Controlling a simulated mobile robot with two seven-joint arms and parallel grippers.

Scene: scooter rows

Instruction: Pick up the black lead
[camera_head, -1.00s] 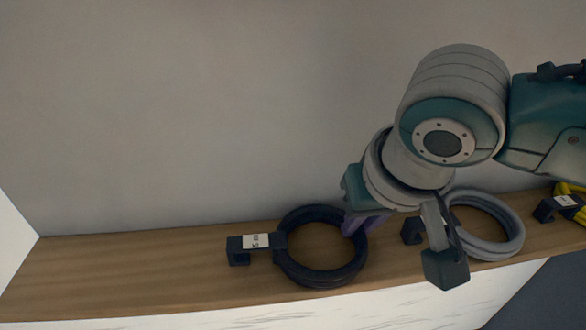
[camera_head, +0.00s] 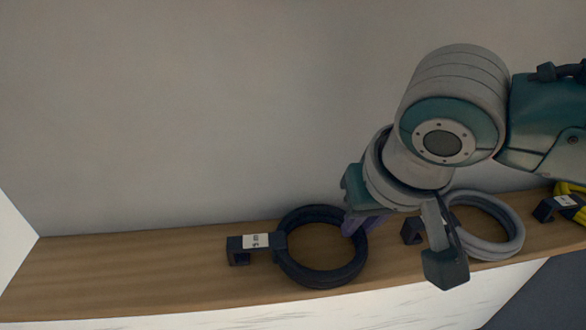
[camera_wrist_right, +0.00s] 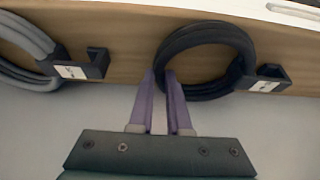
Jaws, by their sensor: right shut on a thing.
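The black lead (camera_head: 321,279) is a coiled ring with a black labelled block (camera_head: 254,247) on its left, on the wooden shelf. It also shows in the right wrist view (camera_wrist_right: 207,34), with its block on the right. My right gripper (camera_head: 355,224) is at the right side of the coil. In the right wrist view its purple fingers (camera_wrist_right: 160,78) are shut on the coil's near-left edge. The coil appears at about shelf level; I cannot tell if there is a gap beneath it. My left gripper is not in view.
A grey coiled lead (camera_head: 487,246) with its own black block lies to the right, close to my right wrist. A yellow lead (camera_head: 574,205) is at the far right. The wooden shelf (camera_head: 130,275) is clear on the left. A plain wall (camera_head: 200,120) stands behind it.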

